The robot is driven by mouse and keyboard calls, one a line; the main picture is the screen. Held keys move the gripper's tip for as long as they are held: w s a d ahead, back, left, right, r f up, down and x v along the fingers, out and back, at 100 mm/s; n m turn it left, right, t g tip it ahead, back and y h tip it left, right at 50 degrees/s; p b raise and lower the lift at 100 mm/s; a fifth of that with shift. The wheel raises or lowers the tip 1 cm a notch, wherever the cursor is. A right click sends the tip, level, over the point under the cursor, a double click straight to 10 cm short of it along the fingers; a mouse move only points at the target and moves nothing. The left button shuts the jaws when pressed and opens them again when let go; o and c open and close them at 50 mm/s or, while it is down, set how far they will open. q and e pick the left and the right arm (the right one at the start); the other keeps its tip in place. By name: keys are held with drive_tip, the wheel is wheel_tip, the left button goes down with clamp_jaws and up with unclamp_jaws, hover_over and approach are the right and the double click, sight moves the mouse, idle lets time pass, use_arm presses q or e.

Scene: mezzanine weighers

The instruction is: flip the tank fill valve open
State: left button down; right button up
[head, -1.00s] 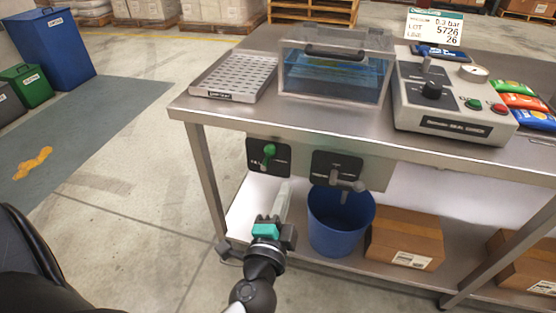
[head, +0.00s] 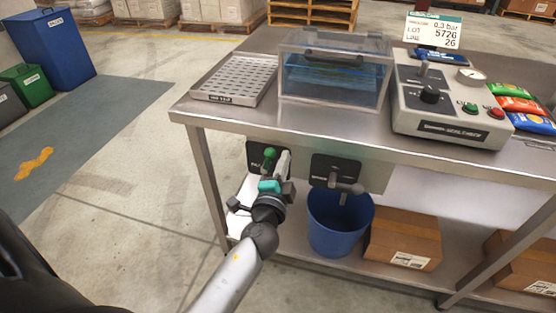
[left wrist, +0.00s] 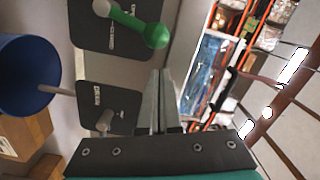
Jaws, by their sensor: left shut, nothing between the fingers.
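The tank fill valve has a green lever (head: 270,154) on a dark plate under the left front of the bench. The lever points mostly upward, leaning slightly right. In the left wrist view, the green lever (left wrist: 140,25) shows at the top, with its round knob near my fingertips. My left gripper (head: 284,156) is shut and empty, just right of the lever; its fingers (left wrist: 161,75) end close to the knob, and contact cannot be told. The clear tank (head: 335,75) holds bluish water on the bench. My right gripper is out of view.
A second dark plate (head: 322,163) with a grey lever (head: 346,187) is to the right, above a blue bucket (head: 340,222). A cardboard box (head: 403,235) stands on the lower shelf. The bench's left leg (head: 207,185) is close to my left arm.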

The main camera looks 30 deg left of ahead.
sight(268, 156)
use_arm(q)
drive_tip(key=shift+a+f, duration=0.3)
drive_tip(key=shift+a, duration=0.55)
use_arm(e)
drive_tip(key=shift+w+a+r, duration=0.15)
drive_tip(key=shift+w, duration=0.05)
use_arm(q)
drive_tip(key=shift+s+a+r+n, duration=0.1)
drive_tip(key=shift+a+r+n, duration=0.2)
drive_tip(key=shift+n, duration=0.25)
drive_tip(key=shift+s+a+r+n, duration=0.1)
drive_tip(key=shift+a+r+n, duration=0.05)
drive_tip(key=shift+a+n, duration=0.35)
drive_tip(key=shift+s+a+r, duration=0.1)
drive_tip(key=shift+a, duration=0.05)
drive_tip(key=shift+a+p, duration=0.25)
drive_tip(key=shift+p, duration=0.05)
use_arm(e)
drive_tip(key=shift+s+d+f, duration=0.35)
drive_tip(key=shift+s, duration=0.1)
